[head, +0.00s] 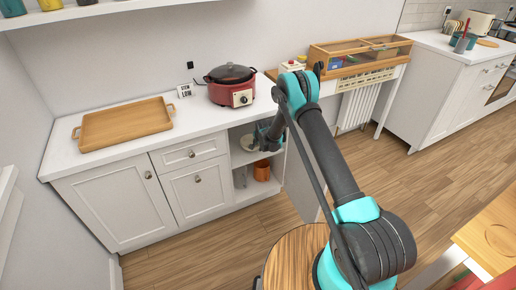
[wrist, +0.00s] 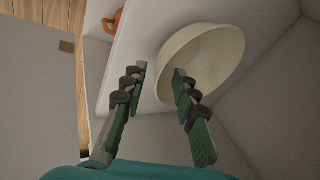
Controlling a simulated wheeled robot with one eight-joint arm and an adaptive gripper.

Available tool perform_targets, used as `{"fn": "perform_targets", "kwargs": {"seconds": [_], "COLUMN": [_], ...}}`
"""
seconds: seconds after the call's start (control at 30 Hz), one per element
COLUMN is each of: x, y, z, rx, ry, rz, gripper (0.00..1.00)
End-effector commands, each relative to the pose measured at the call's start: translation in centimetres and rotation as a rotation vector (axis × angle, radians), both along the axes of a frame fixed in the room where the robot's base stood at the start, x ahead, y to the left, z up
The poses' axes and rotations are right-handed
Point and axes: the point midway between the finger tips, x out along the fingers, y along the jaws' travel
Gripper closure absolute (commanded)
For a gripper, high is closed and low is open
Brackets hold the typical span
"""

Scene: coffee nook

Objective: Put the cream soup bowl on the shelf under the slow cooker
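The cream soup bowl (wrist: 215,55) shows in the wrist view, resting on a white shelf surface (wrist: 140,50). My gripper (wrist: 160,72) is open at the bowl's near side. Its right finger overlaps the bowl and its left finger is outside the rim, with a visible gap between them. The red slow cooker (head: 232,86) with a dark lid stands on the counter above that compartment.
An orange mug (head: 261,170) stands in the lower compartment; an orange item also shows in the wrist view (wrist: 116,22). Compartment walls are close around my gripper. A wooden tray (head: 125,124) and a small sign (head: 185,90) are on the counter (head: 185,128).

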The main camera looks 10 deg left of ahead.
Motion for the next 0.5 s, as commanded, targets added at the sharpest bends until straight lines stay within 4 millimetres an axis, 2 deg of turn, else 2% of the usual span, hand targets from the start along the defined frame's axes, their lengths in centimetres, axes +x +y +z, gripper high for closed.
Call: {"fn": "perform_targets", "kwargs": {"seconds": [0.23, 0.5], "x": [-1.8, -2.6], "y": [-0.6, -0.9], "z": [3.2, 4.7], "rx": [0.0, 0.0], "ry": [0.0, 0.0], "rz": [0.0, 0.0], "gripper": [0.71, 0.71]}}
